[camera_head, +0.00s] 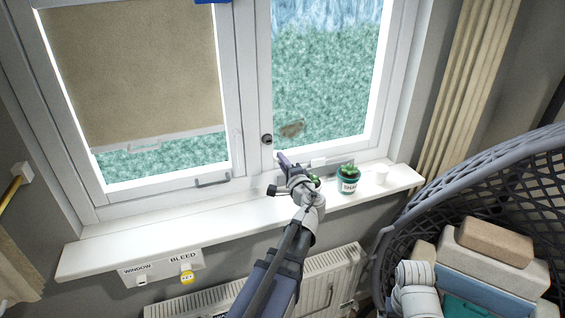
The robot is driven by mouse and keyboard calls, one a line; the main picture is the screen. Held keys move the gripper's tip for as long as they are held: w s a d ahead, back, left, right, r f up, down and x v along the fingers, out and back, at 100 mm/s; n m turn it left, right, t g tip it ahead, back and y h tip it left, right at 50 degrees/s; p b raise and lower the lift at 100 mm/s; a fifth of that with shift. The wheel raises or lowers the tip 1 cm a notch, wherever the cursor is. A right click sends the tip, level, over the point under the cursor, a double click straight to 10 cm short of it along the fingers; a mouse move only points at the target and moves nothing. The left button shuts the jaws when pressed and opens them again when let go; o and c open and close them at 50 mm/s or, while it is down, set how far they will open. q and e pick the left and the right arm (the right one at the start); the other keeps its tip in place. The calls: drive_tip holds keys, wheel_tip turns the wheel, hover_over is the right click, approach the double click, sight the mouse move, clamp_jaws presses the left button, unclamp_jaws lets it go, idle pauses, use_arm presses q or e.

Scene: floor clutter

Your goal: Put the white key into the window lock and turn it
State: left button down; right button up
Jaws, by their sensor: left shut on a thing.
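The window lock (267,140) is a small dark round fitting on the white frame of the right-hand window. My left gripper (282,162) reaches up over the sill, just below and slightly right of the lock. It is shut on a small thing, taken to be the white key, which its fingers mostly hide. I cannot make out the key's shape, and it appears apart from the lock. A key holder (160,267) labelled WINDOW and BLEED hangs under the sill, with a yellow key tag (187,277) below BLEED. My right gripper is not in view.
A radiator (330,277) is below. The sill's left part is clear.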

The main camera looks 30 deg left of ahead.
use_arm(q)
drive_tip(key=shift+x, duration=2.6)
drive_tip(key=shift+x, duration=1.6)
drive_tip(key=c, duration=0.8)
unclamp_jaws()
drive_tip(key=v, duration=0.8)
drive_tip(key=shift+a, duration=0.1)
